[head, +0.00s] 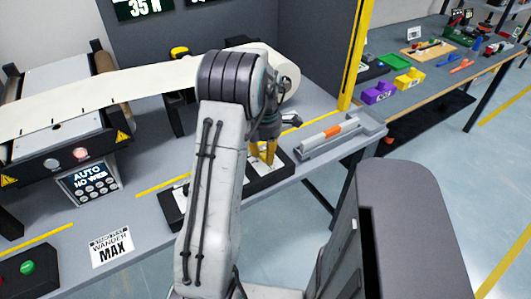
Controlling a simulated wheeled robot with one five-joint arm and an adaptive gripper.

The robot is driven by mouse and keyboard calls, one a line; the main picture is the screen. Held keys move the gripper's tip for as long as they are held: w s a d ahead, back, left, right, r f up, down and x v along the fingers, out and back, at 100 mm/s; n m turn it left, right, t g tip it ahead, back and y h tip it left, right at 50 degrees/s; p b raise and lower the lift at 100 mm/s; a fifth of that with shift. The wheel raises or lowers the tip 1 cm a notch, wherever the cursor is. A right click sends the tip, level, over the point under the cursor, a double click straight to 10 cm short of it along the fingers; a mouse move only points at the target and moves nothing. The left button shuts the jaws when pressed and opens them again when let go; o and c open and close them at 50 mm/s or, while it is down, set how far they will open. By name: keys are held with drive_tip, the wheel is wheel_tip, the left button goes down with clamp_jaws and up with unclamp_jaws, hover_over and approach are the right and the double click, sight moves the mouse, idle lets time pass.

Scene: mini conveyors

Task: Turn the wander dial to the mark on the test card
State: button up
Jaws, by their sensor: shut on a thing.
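The test card (111,249) lies at the front left of the bench and reads "WANDER MAX". My gripper (264,154), with yellow fingers, points down at a black panel (276,175) near the bench's front edge. The jaws are shut at a spot on this panel where the dial would be. The dial itself is hidden by the fingers, so its pointer and marks cannot be read. My arm covers the middle of the panel.
A machine with a paper web (105,97) and a display (88,184) reading "AUTO NO WEB" stands at left. A green button (27,267) is at lower left. A grey tray with an orange-banded rod (333,133) sits right of the panel. A yellow post (356,50) rises behind.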

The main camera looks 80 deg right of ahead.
drive_tip(key=o, duration=1.2)
drive_tip(key=shift+s, duration=0.1)
wheel_tip(320, 180, up, 12)
drive_tip(key=shift+f, duration=0.1)
idle(0.7)
